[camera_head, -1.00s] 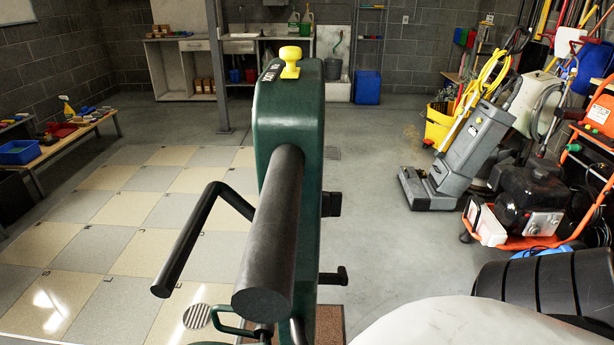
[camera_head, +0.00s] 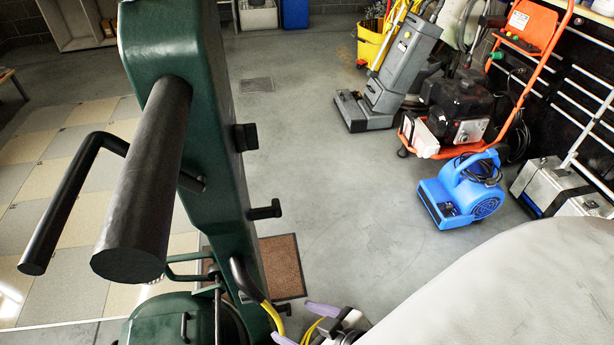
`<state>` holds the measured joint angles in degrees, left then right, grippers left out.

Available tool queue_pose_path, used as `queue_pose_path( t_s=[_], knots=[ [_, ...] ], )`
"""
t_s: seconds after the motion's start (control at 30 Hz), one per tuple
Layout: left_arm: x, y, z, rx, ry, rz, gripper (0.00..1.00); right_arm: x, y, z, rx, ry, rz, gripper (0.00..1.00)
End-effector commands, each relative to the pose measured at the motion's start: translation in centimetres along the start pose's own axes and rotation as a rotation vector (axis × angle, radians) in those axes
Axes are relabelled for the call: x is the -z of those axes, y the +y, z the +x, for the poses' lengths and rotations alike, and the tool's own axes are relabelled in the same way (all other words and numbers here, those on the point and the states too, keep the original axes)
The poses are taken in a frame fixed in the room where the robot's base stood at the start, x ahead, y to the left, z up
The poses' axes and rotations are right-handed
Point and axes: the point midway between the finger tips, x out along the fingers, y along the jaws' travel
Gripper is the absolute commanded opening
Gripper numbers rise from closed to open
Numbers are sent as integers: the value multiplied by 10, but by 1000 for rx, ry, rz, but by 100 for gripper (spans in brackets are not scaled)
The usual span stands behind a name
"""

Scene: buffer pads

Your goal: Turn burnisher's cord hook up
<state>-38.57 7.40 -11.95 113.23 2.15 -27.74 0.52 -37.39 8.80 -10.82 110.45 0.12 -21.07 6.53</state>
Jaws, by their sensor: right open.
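The burnisher is a green upright machine with a dark green column (camera_head: 190,60), a thick black handle bar (camera_head: 150,180) and a thinner bent black bar beside it. Two black cord hooks stick out from the column's right side: an upper blocky one (camera_head: 245,137) and a lower one on a short stem (camera_head: 265,210). I cannot tell for sure which way their tips point. My right gripper (camera_head: 303,325) is at the bottom edge, below the lower hook and apart from it. Its purple fingers are spread, with yellow cord near them. My left gripper is not in view.
A brown mat (camera_head: 283,268) lies behind the burnisher. A blue blower (camera_head: 462,190), an orange-framed machine (camera_head: 530,28) and a grey floor scrubber (camera_head: 400,70) stand at right. My pale body part covers the lower right. Floor between burnisher and blower is clear.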

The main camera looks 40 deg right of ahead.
Motion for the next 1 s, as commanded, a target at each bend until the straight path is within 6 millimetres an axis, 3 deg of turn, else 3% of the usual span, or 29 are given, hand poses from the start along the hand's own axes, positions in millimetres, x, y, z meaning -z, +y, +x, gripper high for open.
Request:
queue_pose_path(
  t_s=[0.1, 0.23, 0.4, 0.5, 0.63, 0.8, 1.0],
  knots=[
    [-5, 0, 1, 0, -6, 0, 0, 38, 39, 13, -27, 184, 57, 70],
    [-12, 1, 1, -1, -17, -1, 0, 92, 77, 14, 24, 428, 131, 70],
    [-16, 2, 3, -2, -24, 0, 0, 150, 104, -6, 231, 680, 200, 70],
    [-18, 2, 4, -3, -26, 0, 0, 174, 112, -24, 408, 765, 224, 70],
    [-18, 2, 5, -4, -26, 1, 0, 189, 115, -50, 647, 790, 244, 70],
    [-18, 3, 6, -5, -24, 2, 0, 192, 117, -77, 874, 742, 261, 70],
    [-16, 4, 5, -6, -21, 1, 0, 193, 115, -89, 978, 697, 273, 70]
  ],
)
